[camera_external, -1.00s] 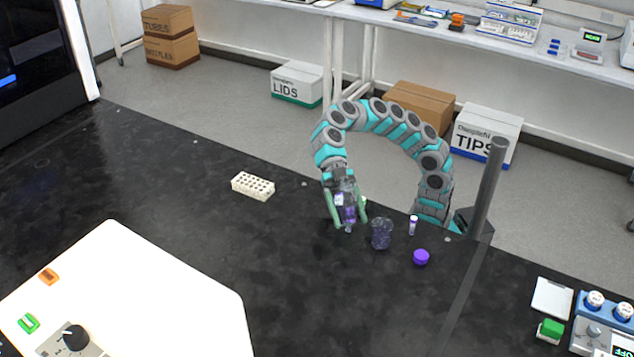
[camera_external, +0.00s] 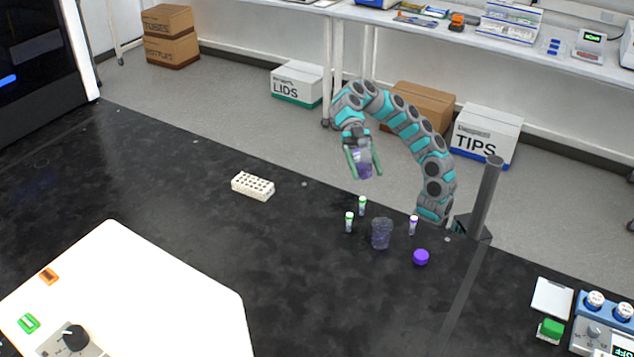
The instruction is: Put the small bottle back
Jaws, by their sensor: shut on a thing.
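My gripper (camera_external: 365,174) is shut on a see-through purple-tinted bottle (camera_external: 363,160) and holds it in the air above the far edge of the black bench. The bottle is partly hidden between the green fingers. Below it on the bench stand two small vials with green caps, one behind (camera_external: 362,206) and one in front (camera_external: 349,222). A small vial with a purple band (camera_external: 413,225) stands to their right. A dark purple see-through cup or jar (camera_external: 381,234) stands upright between the vials. A round purple cap (camera_external: 421,257) lies in front on the right.
A white rack with holes (camera_external: 253,186) lies on the black bench (camera_external: 230,250) to the left, with clear bench around it. A grey upright post (camera_external: 486,200) stands at the right. A white machine (camera_external: 130,300) fills the front left.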

